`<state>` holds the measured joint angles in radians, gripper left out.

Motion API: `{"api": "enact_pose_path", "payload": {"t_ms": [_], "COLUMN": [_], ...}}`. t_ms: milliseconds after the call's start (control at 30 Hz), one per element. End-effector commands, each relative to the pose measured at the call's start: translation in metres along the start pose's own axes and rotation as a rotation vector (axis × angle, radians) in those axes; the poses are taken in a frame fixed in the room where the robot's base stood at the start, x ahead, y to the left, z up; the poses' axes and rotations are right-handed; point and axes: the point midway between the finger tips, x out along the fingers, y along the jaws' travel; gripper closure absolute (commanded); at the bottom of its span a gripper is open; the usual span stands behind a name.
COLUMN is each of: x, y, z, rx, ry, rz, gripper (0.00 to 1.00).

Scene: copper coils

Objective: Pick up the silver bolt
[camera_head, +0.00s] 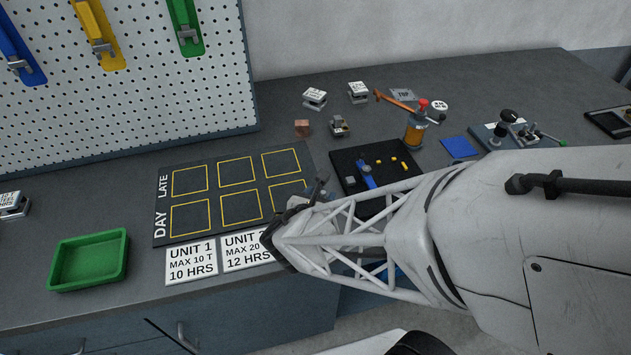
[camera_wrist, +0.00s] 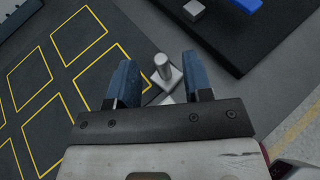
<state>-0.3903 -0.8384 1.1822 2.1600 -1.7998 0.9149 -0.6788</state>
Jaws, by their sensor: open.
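The silver bolt (camera_wrist: 163,68) shows in the wrist view as a short grey post rising from a wider, flat, angular head on the dark worktop. It stands beyond and between my fingertips. My gripper (camera_wrist: 158,84) is open and empty, one blue finger on each side of the bolt in the picture. I cannot tell how far above the bolt the fingers are. In the head view my gripper (camera_head: 305,200) is over the right edge of the marked mat, and the arm hides much of that spot.
The dark mat with yellow squares (camera_head: 202,239) lies left of the bolt. A black tray (camera_head: 345,158) with a blue part and small pieces lies to the right. A green bin (camera_head: 88,286) is at the left. A crank device (camera_head: 414,135) stands behind the tray.

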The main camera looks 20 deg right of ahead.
Motion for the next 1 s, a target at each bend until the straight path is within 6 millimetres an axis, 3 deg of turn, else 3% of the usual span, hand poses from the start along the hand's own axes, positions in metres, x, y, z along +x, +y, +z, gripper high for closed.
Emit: {"api": "enact_pose_path", "payload": {"t_ms": [500, 1000], "x": [0.039, 0.045], "y": [-0.001, -0.001], "z": [-0.002, -0.002], "rx": [0.001, 0.0], "ry": [0.0, 0.0], "rz": [-0.002, 0.0], "gripper": [0.54, 0.54]}}
